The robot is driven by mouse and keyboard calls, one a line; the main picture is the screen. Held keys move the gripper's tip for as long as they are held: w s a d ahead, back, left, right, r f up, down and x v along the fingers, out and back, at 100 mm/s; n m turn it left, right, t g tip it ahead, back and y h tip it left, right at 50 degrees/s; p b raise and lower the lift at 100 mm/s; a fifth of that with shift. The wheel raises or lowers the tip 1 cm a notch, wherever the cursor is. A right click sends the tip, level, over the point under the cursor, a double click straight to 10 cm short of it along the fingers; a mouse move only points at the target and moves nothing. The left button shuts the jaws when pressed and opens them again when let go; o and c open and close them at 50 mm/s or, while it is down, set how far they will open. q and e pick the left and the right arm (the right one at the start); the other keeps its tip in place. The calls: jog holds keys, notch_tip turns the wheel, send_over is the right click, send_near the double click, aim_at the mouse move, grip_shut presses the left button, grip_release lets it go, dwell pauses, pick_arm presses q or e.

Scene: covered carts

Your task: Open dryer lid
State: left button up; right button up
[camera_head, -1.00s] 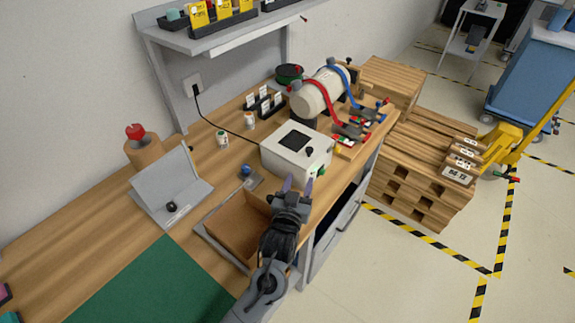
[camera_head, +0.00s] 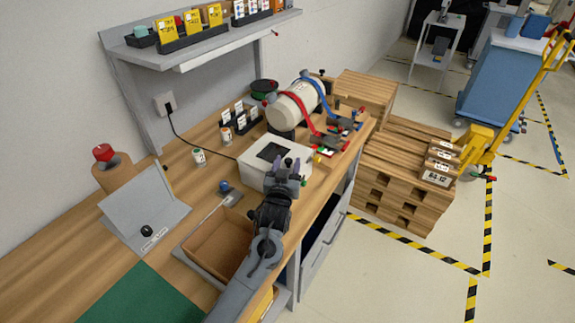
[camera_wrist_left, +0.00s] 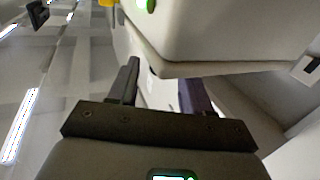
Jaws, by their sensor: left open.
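The dryer, a white box (camera_head: 258,168) with a dark window on top, stands on the wooden bench; its lid looks shut. My left gripper (camera_head: 293,168) is open at the dryer's front face, its fingers pointing at it and covering part of it. In the left wrist view the dryer's pale body (camera_wrist_left: 220,35) fills the upper part, with a green-lit button (camera_wrist_left: 146,5) at its top edge. The open fingers of my left gripper (camera_wrist_left: 160,90) reach below a pale protruding edge. I cannot tell whether they touch it. My right gripper is not in view.
An open wooden tray (camera_head: 215,245) lies below my left arm. A grey stand (camera_head: 140,215) and small bottles are to the left. Wooden pallets (camera_head: 405,175) stand right of the bench.

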pick_arm(q)
jog(key=shift+w, duration=0.4)
grip_shut()
